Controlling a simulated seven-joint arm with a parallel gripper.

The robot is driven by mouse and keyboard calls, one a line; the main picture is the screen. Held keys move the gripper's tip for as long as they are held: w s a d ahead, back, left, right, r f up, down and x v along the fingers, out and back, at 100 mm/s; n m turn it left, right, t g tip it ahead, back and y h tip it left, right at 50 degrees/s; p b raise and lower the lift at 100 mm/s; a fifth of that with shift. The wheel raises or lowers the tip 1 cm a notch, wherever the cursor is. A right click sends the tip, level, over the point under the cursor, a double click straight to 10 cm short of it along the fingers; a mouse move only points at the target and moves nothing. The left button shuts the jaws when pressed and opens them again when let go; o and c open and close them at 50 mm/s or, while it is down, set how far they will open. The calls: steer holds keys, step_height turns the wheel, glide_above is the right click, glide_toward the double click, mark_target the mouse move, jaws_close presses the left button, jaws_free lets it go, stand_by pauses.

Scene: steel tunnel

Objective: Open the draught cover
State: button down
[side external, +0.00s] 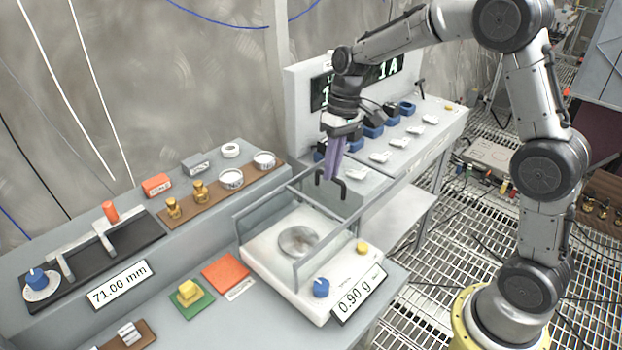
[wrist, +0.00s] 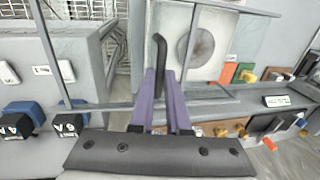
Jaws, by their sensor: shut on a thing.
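The draught cover (side external: 297,271) is a clear, grey-edged enclosure on the white balance (side external: 262,262), around its round metal pan (side external: 299,241). A black bent handle (side external: 343,188) stands at its back edge. My gripper (side external: 331,176) points down there, its purple fingers shut on the handle. In the wrist view the handle (wrist: 160,50) rises between the finger ends (wrist: 163,75), and the pan (wrist: 194,46) lies beyond. The clear panels are hard to make out, so I cannot tell how far the cover is open. The balance display (side external: 360,293) reads 0.90 g.
A blue knob (side external: 321,287) and a yellow knob (side external: 362,248) are at the balance front. An orange pad (side external: 226,272) and a yellow block (side external: 189,291) lie left of it. A raised shelf with brass weights (side external: 200,190) runs behind. Blue blocks (side external: 373,131) stand at the back right.

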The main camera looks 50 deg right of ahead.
steer(key=shift+d+r, duration=0.1)
steer(key=shift+d, duration=1.4)
steer(key=c, duration=0.9)
jaws_free()
steer(key=d+r, duration=0.1)
steer(key=r, duration=0.8)
steer(key=d+r, duration=0.1)
steer(key=r, duration=0.3)
steer(key=shift+d+r, duration=0.25)
steer(key=shift+d, duration=0.05)
